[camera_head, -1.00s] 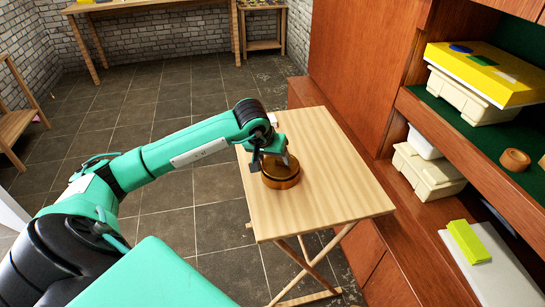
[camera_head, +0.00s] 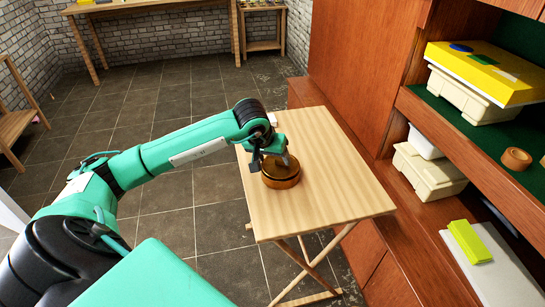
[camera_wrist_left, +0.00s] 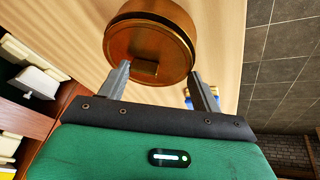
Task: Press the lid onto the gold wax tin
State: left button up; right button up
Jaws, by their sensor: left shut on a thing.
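The gold wax tin (camera_head: 283,181) stands on the light wooden folding table, near its left side. A round brown-gold lid (camera_wrist_left: 150,40) with a small block-like knob is at the tin, and the two look stacked. I cannot tell whether the lid is fully seated. My left gripper (camera_head: 275,160) is over the tin, pointing down, and is shut on the lid. In the left wrist view its two fingers (camera_wrist_left: 158,75) reach to the near side of the lid, with the knob between them. My right gripper is not in view.
The folding table (camera_head: 335,185) is mostly bare around the tin.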

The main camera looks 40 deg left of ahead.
pick_arm(q)
jog(key=shift+b, duration=0.3)
dwell(0.6)
jog(key=o, duration=1.2)
jog(key=shift+r, duration=0.1)
jog(key=shift+r+p, duration=1.75)
jog(key=shift+r, duration=1.65)
grip_shut()
